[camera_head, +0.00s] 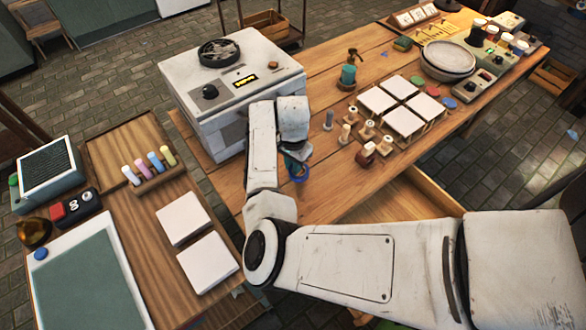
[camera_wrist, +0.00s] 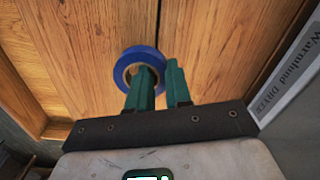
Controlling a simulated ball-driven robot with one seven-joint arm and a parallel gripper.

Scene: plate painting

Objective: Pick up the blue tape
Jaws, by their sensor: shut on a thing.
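The blue tape (camera_wrist: 121,66) is a ring roll in the wrist view, over the wooden table top. My gripper (camera_wrist: 158,72) has two green fingers, one through the hole of the ring and the other outside its right side, shut on the ring's wall between them. In the head view the blue tape (camera_head: 301,178) shows small below my gripper (camera_head: 296,160), at the table beside the white dryer. My arm partly hides this area. I cannot tell whether the tape touches the table.
The white dryer box (camera_head: 232,85) stands close on the left. Several small wooden stamps (camera_head: 367,155) and white tiles (camera_head: 403,122) lie to the right. An open drawer (camera_head: 425,192) juts from the table's front. A second table with white plates (camera_head: 207,262) is at the lower left.

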